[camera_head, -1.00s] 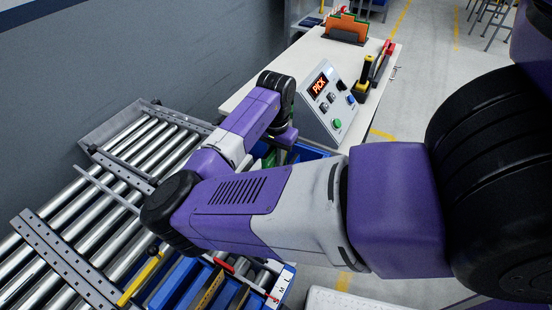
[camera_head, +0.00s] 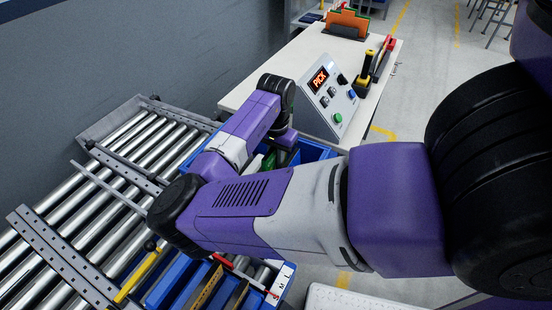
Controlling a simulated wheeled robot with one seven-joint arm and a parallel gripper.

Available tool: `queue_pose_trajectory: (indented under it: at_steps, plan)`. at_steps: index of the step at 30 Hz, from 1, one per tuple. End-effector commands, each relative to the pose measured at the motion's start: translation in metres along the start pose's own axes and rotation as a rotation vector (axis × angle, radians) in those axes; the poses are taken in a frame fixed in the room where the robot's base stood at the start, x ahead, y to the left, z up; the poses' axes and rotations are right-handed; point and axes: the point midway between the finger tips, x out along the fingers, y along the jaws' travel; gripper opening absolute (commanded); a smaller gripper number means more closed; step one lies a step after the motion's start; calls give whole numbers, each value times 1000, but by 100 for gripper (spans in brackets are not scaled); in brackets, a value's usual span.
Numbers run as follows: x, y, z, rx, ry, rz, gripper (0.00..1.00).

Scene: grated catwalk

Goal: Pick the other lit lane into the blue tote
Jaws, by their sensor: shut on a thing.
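The blue tote (camera_head: 316,151) shows only in part behind my arm, at the end of the roller conveyor. My gripper (camera_head: 285,143) points down over it. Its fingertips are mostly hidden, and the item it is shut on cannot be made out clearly. A green thing (camera_head: 256,163) shows beside the gripper at the tote; I cannot tell whether it is held or lies inside. Blue lanes (camera_head: 177,281) with dividers lie at the bottom, partly under my forearm. Lane lights cannot be made out.
A control box with a lit PICK display (camera_head: 320,80) stands on the white table (camera_head: 300,50) beside the tote. A scanner-like yellow and black tool (camera_head: 366,70) stands behind it. The roller conveyor (camera_head: 80,215) runs along the left wall. A yellow bar (camera_head: 138,277) edges the lanes.

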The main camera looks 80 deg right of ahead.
Motion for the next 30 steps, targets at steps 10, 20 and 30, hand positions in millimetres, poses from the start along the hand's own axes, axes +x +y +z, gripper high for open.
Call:
queue_pose_trajectory:
  at_steps: [10, 20, 30]
  plan:
    - [14, 0, 0, 0, 0, 0, 0]
    - [26, 0, 0, -1, 0, 0, 0]
    - [38, 0, 0, -1, 0, 0, 0]
